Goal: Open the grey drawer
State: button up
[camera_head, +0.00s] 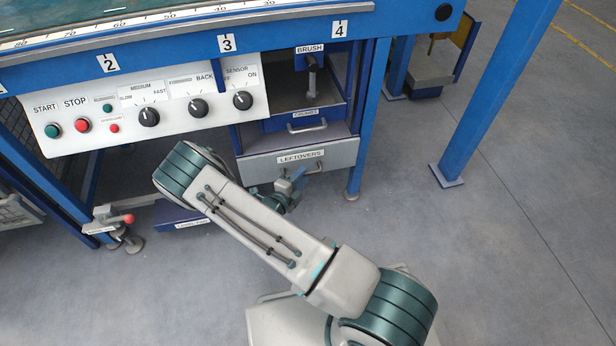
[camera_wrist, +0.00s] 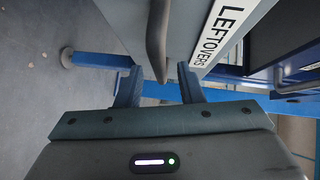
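The grey drawer (camera_head: 257,168) carries a "LEFTOVERS" label and sits low under the machine's front, below the blue "CRUMBS" drawer. Its handle (camera_head: 318,168) is partly hidden by my gripper (camera_head: 292,188) in the head view. In the wrist view, the drawer front (camera_wrist: 190,22) is close ahead, with the label at right. The dark curved handle (camera_wrist: 157,40) reaches down between the two fingertips of my gripper (camera_wrist: 158,82). The fingers are apart, with a gap visible on both sides of the handle. I cannot tell how far the drawer stands out.
The control panel (camera_head: 150,115) with knobs and buttons is left of the drawers. A blue table leg (camera_head: 370,115) stands just right of the drawer, and another blue post (camera_head: 497,95) farther right. A red-handled clamp (camera_head: 115,220) is at lower left. The floor in front is clear.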

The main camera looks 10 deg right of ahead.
jog(key=shift+x, duration=1.25)
